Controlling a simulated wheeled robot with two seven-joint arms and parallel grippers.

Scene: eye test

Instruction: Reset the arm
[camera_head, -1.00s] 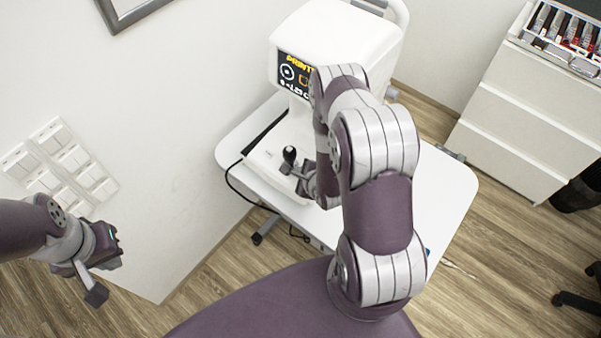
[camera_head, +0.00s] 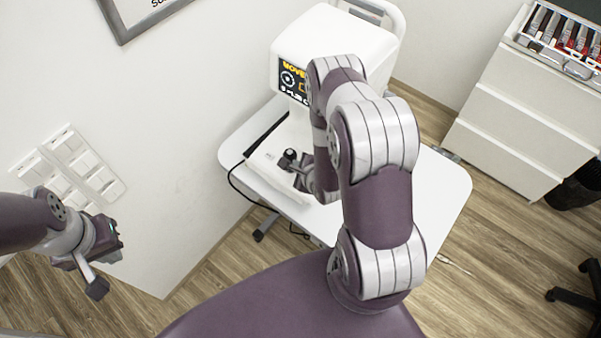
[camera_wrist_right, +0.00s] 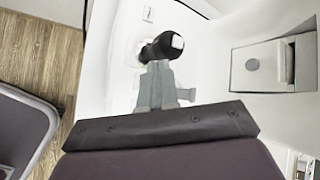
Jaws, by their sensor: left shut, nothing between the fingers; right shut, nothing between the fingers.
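The white eye test machine (camera_head: 335,45) stands on a white table (camera_head: 440,195), with a dark screen (camera_head: 293,80) showing yellow text on its side. A black joystick (camera_head: 289,154) rises from its base. My right gripper (camera_head: 299,172) is shut and empty right by the joystick. In the right wrist view, the shut fingers (camera_wrist_right: 158,80) point at the joystick's black knob (camera_wrist_right: 162,46) and overlap its lower part; I cannot tell whether they touch. My left gripper (camera_head: 97,287) is shut and empty, low at the left, in front of the wall.
White wall switches (camera_head: 75,160) are behind my left arm. A white drawer cabinet (camera_head: 525,110) with a case of lenses (camera_head: 565,40) on it stands at the right. A dark chair base (camera_head: 575,295) is at the right edge. The table's right part is clear.

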